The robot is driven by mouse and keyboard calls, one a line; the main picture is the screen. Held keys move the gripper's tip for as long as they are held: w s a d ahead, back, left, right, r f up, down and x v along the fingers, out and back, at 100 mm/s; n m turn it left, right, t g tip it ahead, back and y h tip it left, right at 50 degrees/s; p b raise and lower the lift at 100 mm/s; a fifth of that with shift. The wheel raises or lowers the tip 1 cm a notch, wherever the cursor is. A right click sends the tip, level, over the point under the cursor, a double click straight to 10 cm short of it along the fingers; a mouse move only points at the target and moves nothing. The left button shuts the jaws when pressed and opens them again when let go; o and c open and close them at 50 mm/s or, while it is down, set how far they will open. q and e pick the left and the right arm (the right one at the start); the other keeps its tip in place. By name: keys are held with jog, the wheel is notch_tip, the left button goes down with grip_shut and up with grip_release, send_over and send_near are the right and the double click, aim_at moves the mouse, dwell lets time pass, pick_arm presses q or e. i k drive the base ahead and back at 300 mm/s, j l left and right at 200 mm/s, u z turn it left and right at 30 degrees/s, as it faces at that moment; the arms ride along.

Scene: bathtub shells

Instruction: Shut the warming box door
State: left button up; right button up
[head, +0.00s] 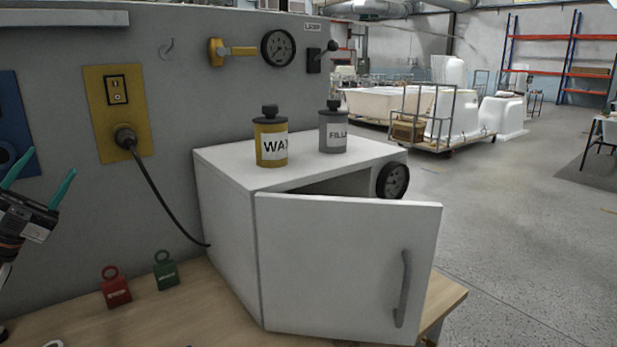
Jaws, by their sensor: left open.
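The white warming box (228,220) stands on the wooden bench against the grey panel. Its door (335,265) is hinged at the left front edge and stands partly open, with a dark gap showing above it. A grey vertical handle (402,288) is on the door's right side. The box's inside is mostly hidden by the door. My left gripper (40,182) is at the far left edge, with its two teal fingertips apart and nothing between them. It is well away from the door. My right gripper is not in view.
A yellow WAX tin (271,142) and a grey FILL tin (333,132) stand on the box. A black cable runs from the yellow socket plate (113,90) to behind the box. A red weight (115,288) and a green weight (165,270) stand on the bench (205,310).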

aim_at(357, 269)
jog(key=k+l, duration=1.4)
jog(key=l, duration=0.2)
